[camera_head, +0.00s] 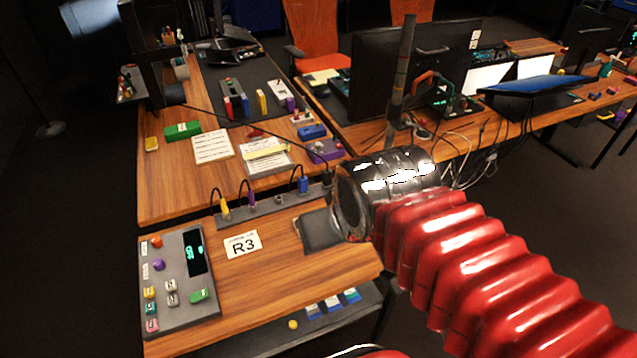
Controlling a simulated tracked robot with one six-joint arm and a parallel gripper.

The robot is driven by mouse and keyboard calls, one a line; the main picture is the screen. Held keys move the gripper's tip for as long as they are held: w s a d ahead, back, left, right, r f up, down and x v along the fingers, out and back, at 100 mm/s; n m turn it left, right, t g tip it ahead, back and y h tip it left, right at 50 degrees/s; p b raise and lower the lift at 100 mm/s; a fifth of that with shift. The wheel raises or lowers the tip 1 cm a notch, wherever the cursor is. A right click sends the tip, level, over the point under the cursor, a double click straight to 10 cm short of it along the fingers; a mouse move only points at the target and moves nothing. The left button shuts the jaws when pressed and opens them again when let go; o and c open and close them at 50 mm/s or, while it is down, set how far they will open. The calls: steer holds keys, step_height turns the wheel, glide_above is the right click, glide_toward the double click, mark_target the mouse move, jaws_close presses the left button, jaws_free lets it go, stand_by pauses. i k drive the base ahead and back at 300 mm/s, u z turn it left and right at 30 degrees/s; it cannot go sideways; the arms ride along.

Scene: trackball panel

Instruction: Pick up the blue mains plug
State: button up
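The blue mains plug (303,185) stands upright near the right end of a grey power strip (270,205) on the near wooden desk. A dark cable loops up from it. A purple plug (251,197) and a yellow plug (224,208) sit in the same strip to its left. My arm, with red bellows and a shiny black cylindrical section, reaches in from the lower right. The black section lies just right of the blue plug in the picture. I cannot make out gripper fingers or anything held.
A grey control panel (178,316) with coloured buttons and an "R3" card (243,244) lie on the near desk. A dark pad (319,231) lies partly behind my arm. Papers (212,147) and coloured blocks cover the desk behind. The wood between card and panel is clear.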

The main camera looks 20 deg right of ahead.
mark_target(303, 182)
steer(key=z, duration=1.05)
steer(key=k, duration=0.75)
steer(key=u, duration=0.6)
steer(key=i, duration=1)
steer(key=u, duration=0.05)
